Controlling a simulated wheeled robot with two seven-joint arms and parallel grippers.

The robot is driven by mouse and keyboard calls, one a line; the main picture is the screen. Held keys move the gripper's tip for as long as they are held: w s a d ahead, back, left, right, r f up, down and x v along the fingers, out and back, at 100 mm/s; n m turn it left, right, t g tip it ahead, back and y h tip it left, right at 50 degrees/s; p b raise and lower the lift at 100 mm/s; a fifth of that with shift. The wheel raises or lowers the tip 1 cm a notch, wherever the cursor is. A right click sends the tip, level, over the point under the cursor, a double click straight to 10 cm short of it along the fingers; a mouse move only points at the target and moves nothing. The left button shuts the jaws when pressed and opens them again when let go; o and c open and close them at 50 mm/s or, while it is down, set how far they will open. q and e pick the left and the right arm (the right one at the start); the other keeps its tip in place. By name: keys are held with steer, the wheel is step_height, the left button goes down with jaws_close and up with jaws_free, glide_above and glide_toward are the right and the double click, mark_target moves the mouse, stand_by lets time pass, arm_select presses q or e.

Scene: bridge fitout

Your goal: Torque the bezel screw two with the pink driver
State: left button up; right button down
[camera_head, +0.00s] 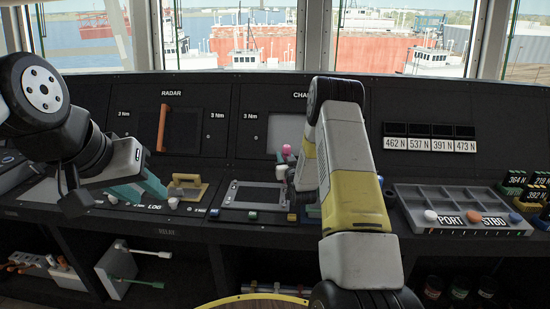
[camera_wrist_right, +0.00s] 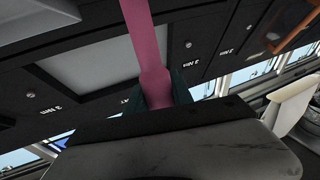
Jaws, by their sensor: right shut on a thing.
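The pink driver (camera_wrist_right: 152,60) is held in my right gripper (camera_wrist_right: 158,93), whose dark green fingers close on both sides of its handle. The driver runs up out of the right wrist view, so its tip is hidden. In the head view part of the pink driver (camera_head: 292,125) shows beside my right arm, in front of the chart panel. That panel's grey screen (camera_head: 275,133) is partly covered by the arm; it also shows in the right wrist view (camera_wrist_right: 105,50). Screw heads (camera_wrist_right: 188,44) sit near "3 Nm" labels. My left gripper (camera_head: 143,188) has teal fingers over the console's left; their gap is unclear.
The radar panel has an orange strip (camera_head: 162,129). A yellow-handled tool (camera_head: 186,189) and a grey tablet-like device (camera_head: 252,196) lie on the ledge. A compartment tray (camera_head: 470,224) marked PORT and STBD stands right, beside several numbered blocks (camera_head: 517,183).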

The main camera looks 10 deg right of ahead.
mark_target(285, 146)
steer(key=shift+r, duration=2.3)
